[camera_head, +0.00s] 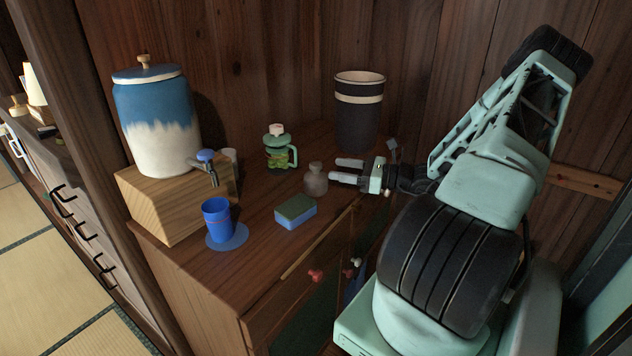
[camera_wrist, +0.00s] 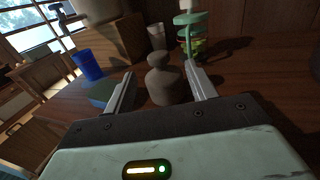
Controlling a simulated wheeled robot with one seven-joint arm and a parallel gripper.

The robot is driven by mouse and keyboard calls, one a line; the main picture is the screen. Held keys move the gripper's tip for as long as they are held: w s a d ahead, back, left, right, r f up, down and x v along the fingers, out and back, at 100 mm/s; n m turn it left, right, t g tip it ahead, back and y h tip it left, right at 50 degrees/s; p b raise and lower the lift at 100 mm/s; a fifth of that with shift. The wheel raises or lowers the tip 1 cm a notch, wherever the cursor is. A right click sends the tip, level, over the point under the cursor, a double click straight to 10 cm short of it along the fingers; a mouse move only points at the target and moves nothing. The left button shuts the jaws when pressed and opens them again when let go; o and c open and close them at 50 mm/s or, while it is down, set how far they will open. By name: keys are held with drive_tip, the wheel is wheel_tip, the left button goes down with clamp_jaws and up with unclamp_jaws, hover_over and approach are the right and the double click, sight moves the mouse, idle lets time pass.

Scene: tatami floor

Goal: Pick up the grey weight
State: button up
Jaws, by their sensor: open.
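The grey weight (camera_head: 316,180) is a small rounded piece with a knob on top, standing upright on the wooden cabinet top. My gripper (camera_head: 339,170) comes in from the right, its fingers level and pointing left toward the weight. In the wrist view the weight (camera_wrist: 164,82) stands between and slightly beyond the two open fingers of my gripper (camera_wrist: 164,88). The left finger is left of it and the right finger right of it. I cannot tell whether either finger touches it.
A green sponge (camera_head: 296,211) and a blue cup (camera_head: 217,219) on a blue coaster (camera_head: 239,238) stand front left. A blue-white dispenser (camera_head: 158,120) sits on a wooden box (camera_head: 168,207).

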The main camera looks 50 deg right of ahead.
sight(316, 177)
drive_tip(key=shift+r+x, duration=0.2)
drive_tip(key=shift+x, duration=2.65)
drive_tip(key=shift+a, duration=0.1)
clamp_jaws()
drive_tip(key=shift+s, duration=0.1)
drive_tip(key=shift+r, duration=0.1)
